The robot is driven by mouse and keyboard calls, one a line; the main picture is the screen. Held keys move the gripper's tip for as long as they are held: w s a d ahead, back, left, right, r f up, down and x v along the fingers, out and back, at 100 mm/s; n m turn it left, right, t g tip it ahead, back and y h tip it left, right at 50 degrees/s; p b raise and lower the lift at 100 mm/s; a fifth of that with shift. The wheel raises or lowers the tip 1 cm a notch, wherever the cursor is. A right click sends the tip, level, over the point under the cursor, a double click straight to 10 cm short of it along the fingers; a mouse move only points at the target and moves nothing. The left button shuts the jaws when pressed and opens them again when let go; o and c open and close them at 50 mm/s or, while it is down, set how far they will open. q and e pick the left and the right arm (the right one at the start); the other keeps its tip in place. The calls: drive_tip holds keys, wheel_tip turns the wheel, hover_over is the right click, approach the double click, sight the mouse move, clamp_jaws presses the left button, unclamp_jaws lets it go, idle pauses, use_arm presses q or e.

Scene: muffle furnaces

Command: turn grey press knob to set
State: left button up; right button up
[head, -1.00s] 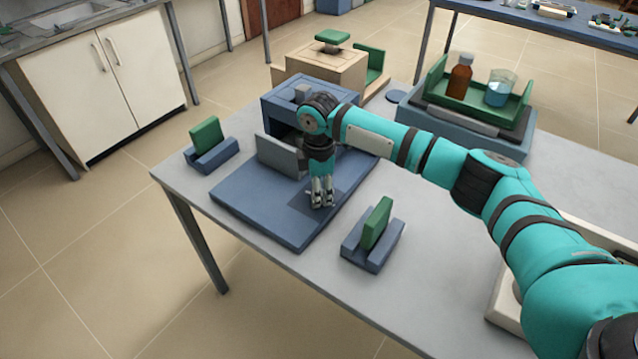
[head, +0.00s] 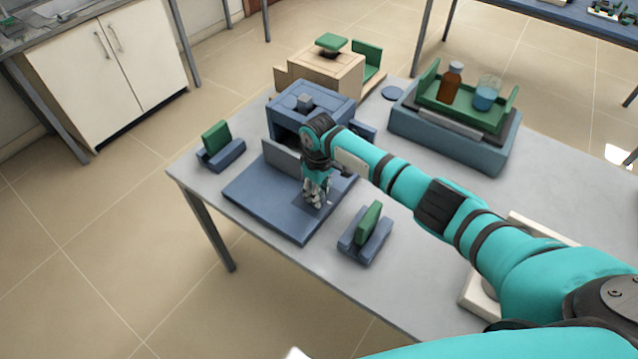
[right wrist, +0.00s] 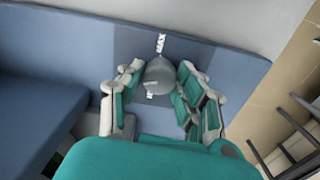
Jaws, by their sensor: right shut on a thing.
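The grey press knob (right wrist: 159,76) shows in the right wrist view, a rounded knob on a darker square of the blue slab (head: 262,212). White lettering lies on the square above and below the knob; I cannot read it all surely. My right gripper (head: 315,203) points down over the right part of the slab. In the right wrist view its fingers (right wrist: 161,70) stand on both sides of the knob and are shut on it. In the head view the gripper hides the knob. My left gripper is not in view.
A blue furnace (head: 335,105) stands behind the slab, with a grey upright plate (head: 280,157) before it. Green-and-blue blocks stand left (head: 218,145) and right (head: 366,235) of the slab. A green tray (head: 463,115) with a bottle and a beaker is at the back right.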

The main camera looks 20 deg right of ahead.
drive_tip(key=shift+r+m+p, duration=0.1)
drive_tip(key=shift+m+p, duration=1)
drive_tip(key=shift+m, duration=0.6)
drive_tip(key=shift+w, duration=0.1)
drive_tip(key=o, duration=1.1)
drive_tip(key=shift+o, duration=0.2)
wheel_tip(320, 180, up, 12)
